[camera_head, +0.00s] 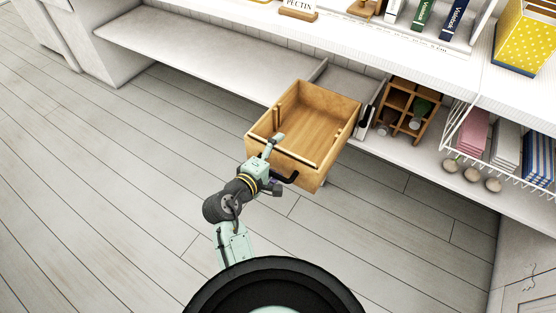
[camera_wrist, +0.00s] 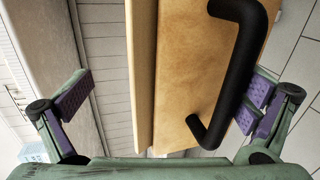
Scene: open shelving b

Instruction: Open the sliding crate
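The sliding crate (camera_head: 318,120) is a light wooden, open-topped box, empty inside, that juts out from the lower shelf over the floor in the head view. Its front panel (camera_wrist: 185,75) fills the middle of the wrist view. A black bar handle (camera_wrist: 237,70) is fixed to that panel; part of it also shows in the head view (camera_head: 289,178). My gripper (camera_head: 268,168) is at the crate's front, by the handle. Its fingers are spread wide in the wrist view (camera_wrist: 168,100), with the handle near the right finger. I cannot tell whether that finger touches it.
The lower shelf (camera_head: 205,58) is bare to the left of the crate. A wooden bottle rack (camera_head: 408,108) stands close to its right, then a white wire basket (camera_head: 500,150) with folded cloths. The wooden floor (camera_head: 110,190) in front is clear.

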